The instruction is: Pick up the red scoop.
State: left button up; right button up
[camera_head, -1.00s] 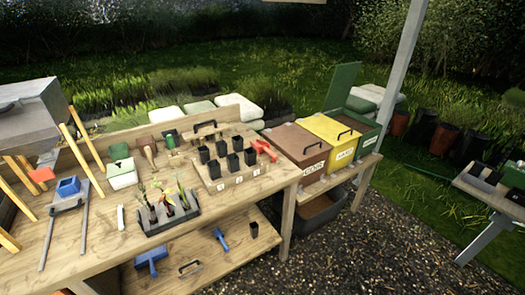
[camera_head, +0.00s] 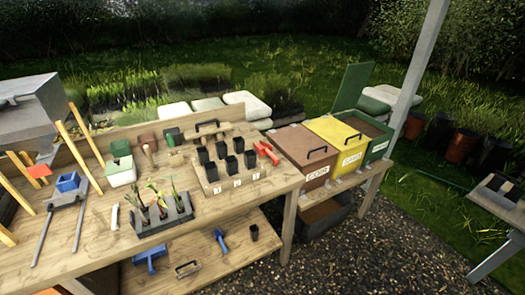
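A small red object (camera_head: 265,152) lies on the wooden workbench (camera_head: 85,238), at its right end beside the black pots. It has two thin prongs; I cannot tell if it is a scoop or a hand tool. A second small orange-red piece (camera_head: 40,171) is at the far left among the wooden stakes; its shape is unclear. Neither of my grippers is in view, and nothing touches either red thing.
Several black pots (camera_head: 250,159) stand on a numbered wooden board. A grey tray (camera_head: 165,222) holds seedlings. Blue tools (camera_head: 150,258) lie on the lower shelf. Brown (camera_head: 305,153), yellow and green bins stand right of the bench. Gravel (camera_head: 370,240) in front is clear.

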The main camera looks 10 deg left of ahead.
aim_at(266, 151)
jog(key=i+l+u, duration=0.45)
jog(key=l, duration=0.2)
jog(key=i+l+u, duration=0.25)
jog(key=l+u, duration=0.15)
jog(key=l, duration=0.35)
jog(key=i+l+u, duration=0.15)
jog(key=l+u, duration=0.3)
jog(key=l, duration=0.4)
jog(key=l+u, duration=0.45)
jog(key=l, duration=0.4)
jog(key=l+u, duration=0.4)
jog(key=l, duration=0.5)
jog(key=k, duration=0.05)
